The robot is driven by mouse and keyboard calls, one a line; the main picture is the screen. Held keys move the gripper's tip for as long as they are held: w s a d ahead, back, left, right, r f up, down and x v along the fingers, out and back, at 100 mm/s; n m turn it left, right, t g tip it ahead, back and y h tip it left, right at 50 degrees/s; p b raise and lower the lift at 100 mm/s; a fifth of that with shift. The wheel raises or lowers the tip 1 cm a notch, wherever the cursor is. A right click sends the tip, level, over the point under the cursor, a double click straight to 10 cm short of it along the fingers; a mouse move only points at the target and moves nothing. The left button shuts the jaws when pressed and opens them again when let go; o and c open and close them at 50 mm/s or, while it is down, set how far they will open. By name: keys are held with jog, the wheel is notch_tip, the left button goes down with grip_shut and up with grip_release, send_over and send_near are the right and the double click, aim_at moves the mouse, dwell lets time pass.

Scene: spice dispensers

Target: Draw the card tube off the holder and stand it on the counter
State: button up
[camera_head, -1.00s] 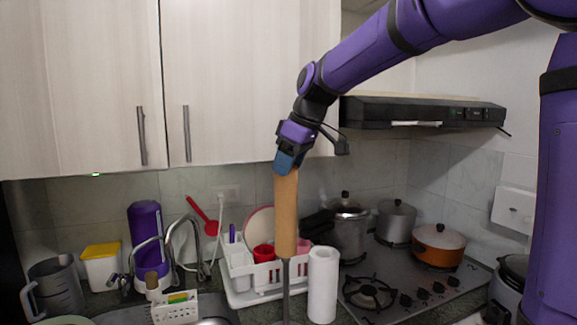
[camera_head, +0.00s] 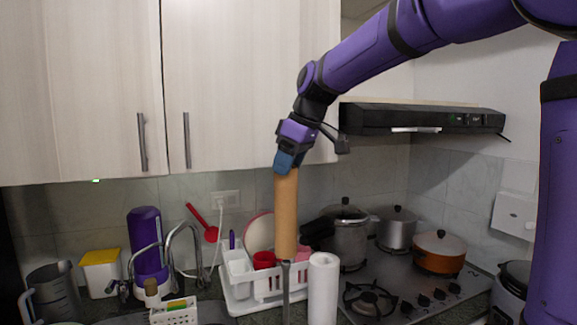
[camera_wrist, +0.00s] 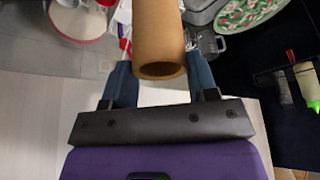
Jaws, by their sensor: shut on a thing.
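The brown card tube (camera_head: 286,215) hangs upright in the head view, high above the counter (camera_head: 255,318). My gripper (camera_head: 284,165) is shut on its top end. In the wrist view the tube (camera_wrist: 158,40) sits between the two blue fingers (camera_wrist: 160,83), its near rim toward the camera. The thin grey metal rod of the holder (camera_head: 286,290) rises to the tube's lower end in the head view. I cannot tell whether the rod's tip is still inside the tube. The holder's base is out of view.
A white paper roll (camera_head: 322,290) stands close right of the rod. A white dish rack (camera_head: 240,290) with red cups is behind it. The stove (camera_head: 410,295) with an orange pot (camera_head: 439,252) is at right. A sink caddy (camera_head: 174,312) is at left.

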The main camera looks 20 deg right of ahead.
jog(key=shift+r, duration=1.65)
